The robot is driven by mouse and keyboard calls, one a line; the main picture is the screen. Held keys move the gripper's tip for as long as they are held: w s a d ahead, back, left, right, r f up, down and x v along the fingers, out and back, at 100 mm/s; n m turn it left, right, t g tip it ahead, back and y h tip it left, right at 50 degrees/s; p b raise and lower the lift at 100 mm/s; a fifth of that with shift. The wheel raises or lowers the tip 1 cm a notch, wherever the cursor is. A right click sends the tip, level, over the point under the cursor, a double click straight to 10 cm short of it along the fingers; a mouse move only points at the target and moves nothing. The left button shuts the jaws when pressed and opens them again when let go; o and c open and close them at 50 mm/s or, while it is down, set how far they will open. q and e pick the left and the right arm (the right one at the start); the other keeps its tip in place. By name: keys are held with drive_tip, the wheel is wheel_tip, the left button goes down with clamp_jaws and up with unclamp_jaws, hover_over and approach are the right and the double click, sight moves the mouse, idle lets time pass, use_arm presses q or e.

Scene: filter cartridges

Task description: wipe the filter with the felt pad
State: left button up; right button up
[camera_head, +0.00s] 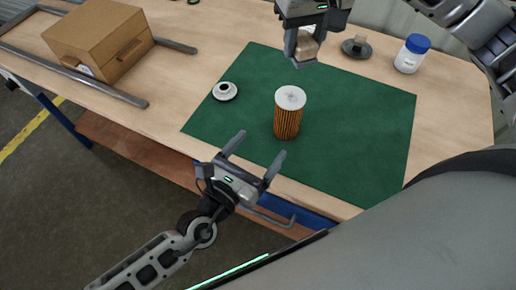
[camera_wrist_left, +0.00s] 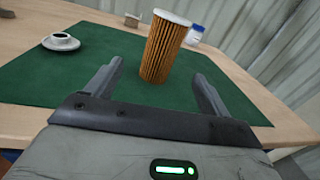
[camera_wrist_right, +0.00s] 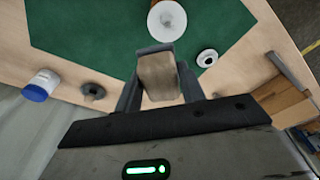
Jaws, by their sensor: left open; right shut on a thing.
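The filter (camera_head: 288,114) is an orange-brown pleated cylinder with a white top cap, standing upright on a green mat (camera_head: 360,130). It also shows in the left wrist view (camera_wrist_left: 163,50) and from above in the right wrist view (camera_wrist_right: 167,20). My left gripper (camera_head: 256,145) is open and empty at the mat's front edge, in front of the filter and apart from it. My right gripper (camera_head: 301,62) is shut on a beige felt pad (camera_head: 308,46), held above the mat's back edge behind the filter. The pad (camera_wrist_right: 158,76) shows between the fingers in the right wrist view.
A small white ring-shaped part (camera_head: 225,91) with a dark centre lies on the mat left of the filter. A dark round part (camera_head: 356,47) and a white jar with a blue lid (camera_head: 412,54) stand behind the mat. A cardboard box (camera_head: 98,42) sits at the left.

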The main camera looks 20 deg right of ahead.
use_arm(q)
drive_tip(key=shift+d+f+m, duration=0.15)
drive_tip(key=shift+f+m, duration=0.05)
drive_tip(key=shift+m, duration=0.4)
drive_tip(key=shift+w+d+g, duration=0.1)
drive_tip(key=shift+d+g, duration=0.15)
drive_tip(key=shift+g, duration=0.05)
drive_tip(key=x, duration=1.1)
drive_tip(key=shift+d+r, duration=0.1)
drive_tip(key=shift+r, duration=0.1)
drive_tip(key=c, duration=1.1)
use_arm(e)
hover_over(296, 88)
drive_tip(key=shift+f, duration=2.8)
